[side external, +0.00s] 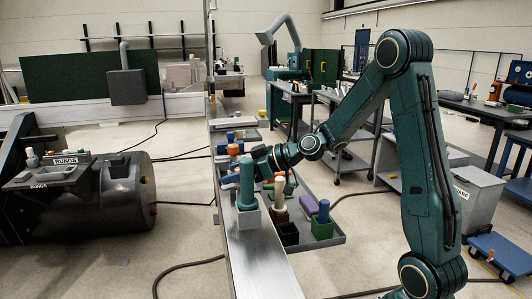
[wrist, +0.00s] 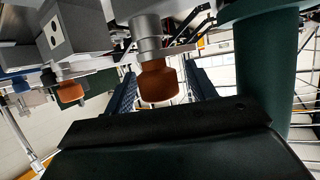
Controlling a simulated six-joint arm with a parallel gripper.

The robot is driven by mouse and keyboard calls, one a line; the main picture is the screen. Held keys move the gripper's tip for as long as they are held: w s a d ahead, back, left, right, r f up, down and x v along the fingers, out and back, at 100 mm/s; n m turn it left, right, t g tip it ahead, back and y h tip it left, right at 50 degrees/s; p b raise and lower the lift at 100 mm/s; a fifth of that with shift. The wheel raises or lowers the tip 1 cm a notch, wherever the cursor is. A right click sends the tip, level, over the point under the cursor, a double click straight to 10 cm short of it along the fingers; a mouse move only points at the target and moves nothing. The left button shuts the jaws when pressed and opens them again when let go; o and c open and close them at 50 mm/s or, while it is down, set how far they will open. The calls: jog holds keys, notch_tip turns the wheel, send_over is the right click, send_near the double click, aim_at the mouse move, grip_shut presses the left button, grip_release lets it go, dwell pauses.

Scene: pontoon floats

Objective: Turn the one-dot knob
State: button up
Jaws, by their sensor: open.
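An orange knob (wrist: 157,82) on a grey round stem is in the middle of the wrist view, between the fingers of my gripper (wrist: 163,88). The fingers are apart; I cannot tell how deep the knob sits between them or whether they touch it. A second orange knob (wrist: 69,92) is farther left, near a grey block (wrist: 72,32) with two dark dots. No one-dot mark is readable. In the side view my gripper (side external: 255,164) reaches left over the metal rail, close behind a teal upright cylinder (side external: 246,184). An orange knob (side external: 233,149) shows just beyond; its mark is too small.
The teal cylinder stands in a pale block (side external: 246,214) and shows close on the right of the wrist view (wrist: 264,70). A grey tray (side external: 325,240) with green and purple pieces lies right of the rail (side external: 262,262). A dark float (side external: 128,190) lies left.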

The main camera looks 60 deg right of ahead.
jog(key=shift+w+a, duration=0.1)
jog(key=shift+w, duration=0.05)
jog(key=c, duration=1)
jog(key=shift+f+n+g+y, duration=0.1)
jog(key=shift+n+g+y, duration=0.3)
jog(key=n+g+y, duration=0.1)
jog(key=n+y, duration=0.1)
jog(key=shift+a+n+y, duration=0.15)
jog(key=shift+n+y, duration=0.15)
jog(key=shift+s+a+n+g+y, duration=0.1)
jog(key=shift+s+n+g+y, duration=0.1)
jog(key=shift+n+g+y, duration=0.65)
jog(key=shift+s+a+n+g+y, duration=0.15)
jog(key=shift+n+g+y, duration=0.4)
jog(key=shift+n+g, duration=0.6)
